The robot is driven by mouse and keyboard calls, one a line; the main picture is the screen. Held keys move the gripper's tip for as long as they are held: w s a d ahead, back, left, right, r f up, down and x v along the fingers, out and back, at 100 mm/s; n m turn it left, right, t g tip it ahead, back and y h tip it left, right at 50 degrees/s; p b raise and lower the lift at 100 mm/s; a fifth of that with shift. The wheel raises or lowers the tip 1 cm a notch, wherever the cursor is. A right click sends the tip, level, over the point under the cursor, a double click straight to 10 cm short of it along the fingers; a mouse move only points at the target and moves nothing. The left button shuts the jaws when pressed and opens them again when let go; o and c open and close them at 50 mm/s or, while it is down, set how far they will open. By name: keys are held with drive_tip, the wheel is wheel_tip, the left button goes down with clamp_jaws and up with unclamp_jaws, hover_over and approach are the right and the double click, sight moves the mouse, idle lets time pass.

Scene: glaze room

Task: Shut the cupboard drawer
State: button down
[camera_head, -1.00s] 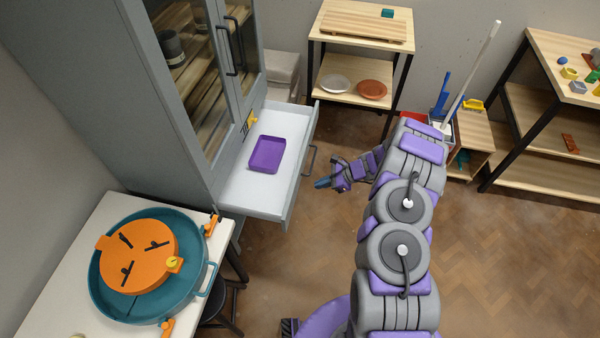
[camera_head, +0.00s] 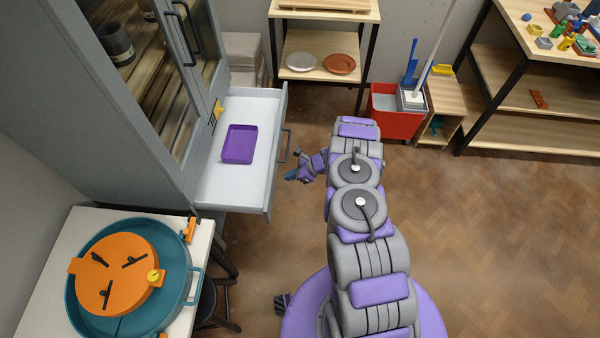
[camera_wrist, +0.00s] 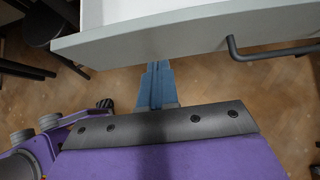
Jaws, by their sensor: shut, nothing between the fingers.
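The cupboard drawer (camera_head: 270,165) is pulled out of the grey cupboard (camera_head: 150,110). Its front panel also shows across the top of the wrist view (camera_wrist: 190,33). A dark bar handle (camera_head: 285,146) is on its front; it shows at the right in the wrist view (camera_wrist: 270,50). A purple tray (camera_head: 240,144) lies inside the drawer. My gripper (camera_head: 291,175) is shut and empty, just outside the drawer front, near its lower end below the handle. In the wrist view its blue fingers (camera_wrist: 156,85) point at the drawer front; I cannot tell whether they touch it.
A white table (camera_head: 45,265) with a teal basin (camera_head: 180,310) stands at the lower left, with a dark stool (camera_head: 208,300) beside it. A red bucket (camera_head: 392,122) and wooden shelves stand at the back. The floor at right is clear.

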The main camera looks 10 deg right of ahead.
drive_tip(key=shift+w+a+f+b, duration=0.1)
drive_tip(key=shift+w+a+b, duration=0.2)
drive_tip(key=shift+a, duration=0.8)
drive_tip(key=shift+w+a+f+b, duration=0.1)
drive_tip(key=shift+w+a, duration=0.3)
drive_tip(key=shift+a, duration=0.65)
